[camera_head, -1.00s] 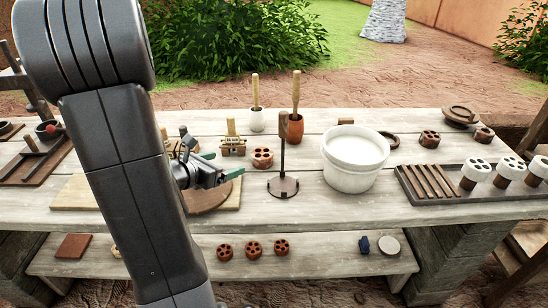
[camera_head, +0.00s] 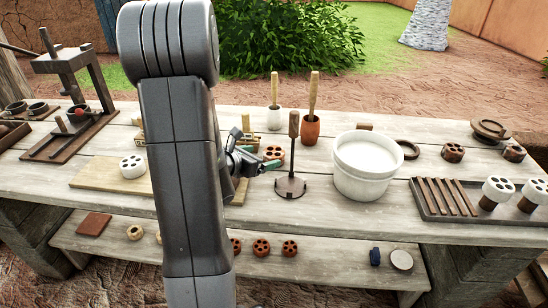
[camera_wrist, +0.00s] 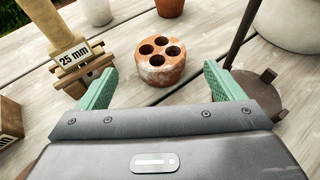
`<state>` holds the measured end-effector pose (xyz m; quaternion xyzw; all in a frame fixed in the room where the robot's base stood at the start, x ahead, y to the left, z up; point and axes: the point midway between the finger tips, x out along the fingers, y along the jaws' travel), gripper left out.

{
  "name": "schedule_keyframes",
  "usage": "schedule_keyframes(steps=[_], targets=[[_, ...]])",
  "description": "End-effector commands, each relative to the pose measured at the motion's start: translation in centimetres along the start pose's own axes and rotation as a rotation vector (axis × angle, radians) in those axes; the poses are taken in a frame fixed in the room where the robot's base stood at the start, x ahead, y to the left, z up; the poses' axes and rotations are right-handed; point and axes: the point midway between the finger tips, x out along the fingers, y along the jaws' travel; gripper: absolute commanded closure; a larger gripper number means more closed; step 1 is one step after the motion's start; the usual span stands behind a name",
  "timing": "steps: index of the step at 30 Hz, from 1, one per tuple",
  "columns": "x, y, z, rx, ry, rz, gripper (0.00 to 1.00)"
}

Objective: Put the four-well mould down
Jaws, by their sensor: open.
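The four-well mould (camera_head: 273,153), a reddish-brown round block with four holes in its top, stands upright on the wooden table. In the wrist view, the mould (camera_wrist: 159,72) is ahead of my gripper (camera_wrist: 161,76), centred between the two green fingers, with visible gaps on both sides. My gripper (camera_head: 266,153) is open, and nothing is held in it. In the head view my arm hides part of the table to the left of the mould.
A dark stand with an upright post (camera_head: 290,186) is close to the right of my gripper. A wooden block labelled 25 mm (camera_wrist: 72,55) is close on the left. A white bucket (camera_head: 363,183) stands farther right. A white holed disc (camera_head: 132,167) lies on a board (camera_head: 92,174).

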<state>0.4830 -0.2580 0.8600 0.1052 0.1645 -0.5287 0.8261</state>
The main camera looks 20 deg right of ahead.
Motion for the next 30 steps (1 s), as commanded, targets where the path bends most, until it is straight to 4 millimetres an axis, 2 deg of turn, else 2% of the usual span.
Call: schedule_keyframes(steps=[12, 21, 30], targets=[[5.0, -0.1, 0.1, 0.001, 0.001, -0.002, 0.12], [5.3, 0.0, 0.2, 0.000, 0.000, 0.000, 0.14], [5.3, 0.0, 0.2, 0.001, -0.001, 0.000, 0.71]])
